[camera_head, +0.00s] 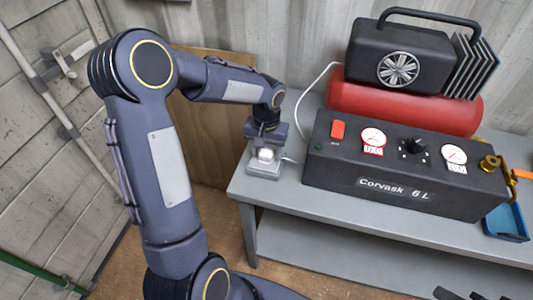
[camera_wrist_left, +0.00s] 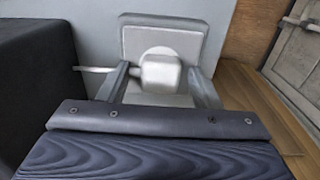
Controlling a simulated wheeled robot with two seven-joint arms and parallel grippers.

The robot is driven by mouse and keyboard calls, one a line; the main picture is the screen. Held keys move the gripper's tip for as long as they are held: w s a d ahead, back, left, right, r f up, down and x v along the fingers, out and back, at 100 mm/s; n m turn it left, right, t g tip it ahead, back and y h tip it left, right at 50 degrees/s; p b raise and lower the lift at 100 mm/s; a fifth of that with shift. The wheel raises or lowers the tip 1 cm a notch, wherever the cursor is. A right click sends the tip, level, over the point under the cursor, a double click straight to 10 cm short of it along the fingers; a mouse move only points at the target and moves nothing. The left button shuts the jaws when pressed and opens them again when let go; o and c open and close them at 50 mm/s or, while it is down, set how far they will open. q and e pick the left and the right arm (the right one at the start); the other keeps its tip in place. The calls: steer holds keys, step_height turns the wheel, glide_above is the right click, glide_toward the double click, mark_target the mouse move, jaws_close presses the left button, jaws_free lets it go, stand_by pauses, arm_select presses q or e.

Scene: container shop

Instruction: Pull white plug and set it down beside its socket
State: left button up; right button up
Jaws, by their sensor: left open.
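The white plug (camera_head: 265,155) sits on its grey socket (camera_head: 263,171) at the left end of the bench. It also shows in the left wrist view as a pale block (camera_wrist_left: 161,73) in front of a round white seat on the grey socket plate (camera_wrist_left: 165,20). My left gripper (camera_head: 266,143) is open, with one finger on each side of the plug in the left wrist view (camera_wrist_left: 159,80). I cannot tell whether the fingers touch it. Dark shapes at the bottom right edge of the head view may be part of my right gripper (camera_head: 462,295), mostly cut off.
A black compressor panel (camera_head: 400,190) with gauges and a red tank (camera_head: 395,102) stand right of the socket. A white cord (camera_head: 301,110) runs near the socket. A blue tray (camera_head: 507,222) is at the far right. The grey bench (camera_head: 290,194) has a bare front strip.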

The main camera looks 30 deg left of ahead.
mark_target(266, 151)
stand_by(0.6)
arm_select(q)
jaws_close()
steer(key=shift+r, duration=0.15)
steer(key=shift+r+p, duration=2.15)
steer(key=shift+r, duration=0.75)
